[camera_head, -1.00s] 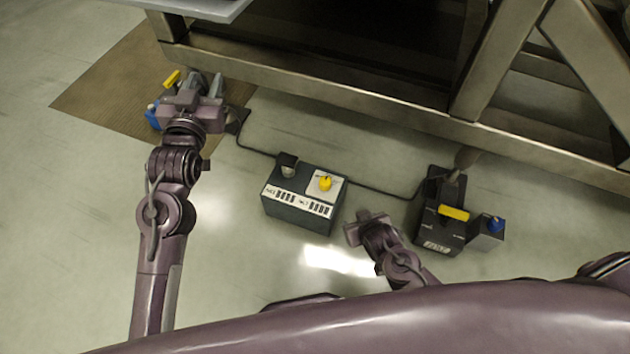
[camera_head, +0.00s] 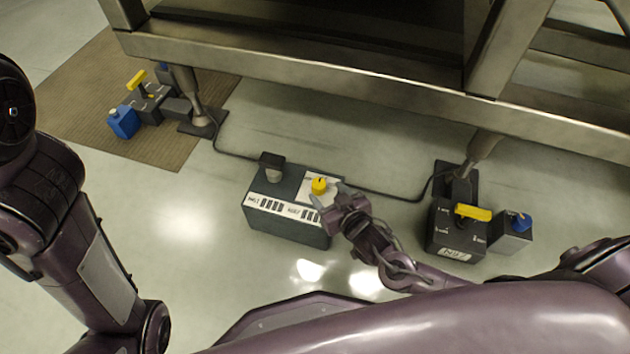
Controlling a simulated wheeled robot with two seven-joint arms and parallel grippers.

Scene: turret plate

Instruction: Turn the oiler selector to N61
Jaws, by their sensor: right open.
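The middle dark box (camera_head: 287,222) stands on the floor with a white label strip on its front edge. A yellow knob (camera_head: 319,186) sits on a white plate on its top, and a grey knob-like part is at its back left. The label text is too small to read surely. My right gripper (camera_head: 328,197) is open at the box's right side, its fingertips close to the yellow knob; I cannot tell whether they touch it. My left arm (camera_head: 60,220) is at the left edge, and its gripper is out of view.
A dark box (camera_head: 456,235) with a yellow handle (camera_head: 473,212) and a blue-capped box (camera_head: 512,232) stand at right. Another yellow-handled unit (camera_head: 150,100) and a blue can (camera_head: 123,122) are on the brown mat (camera_head: 80,110). A metal frame (camera_head: 330,75) spans the back. A cable (camera_head: 380,194) links the units.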

